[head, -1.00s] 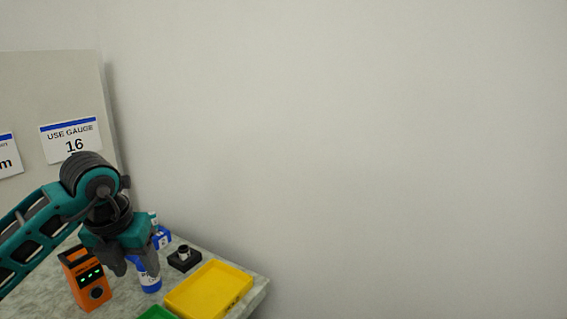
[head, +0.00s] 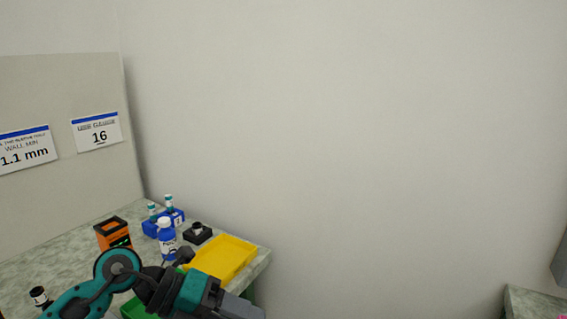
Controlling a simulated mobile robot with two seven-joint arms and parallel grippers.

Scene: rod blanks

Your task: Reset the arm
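My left arm comes in at the bottom left, and its gripper (head: 240,307) points right in front of the yellow tray (head: 222,258). The grey fingers run together near the bottom edge, so I cannot tell whether they are open or shut. Nothing shows clearly in them. My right arm and gripper are not in view.
On the speckled bench stand an orange device (head: 113,233), a blue bottle (head: 167,240), a blue rack (head: 164,222) with teal-topped pieces, and a black block (head: 198,233). A green tray (head: 137,309) is partly hidden. Another surface (head: 535,302) shows bottom right.

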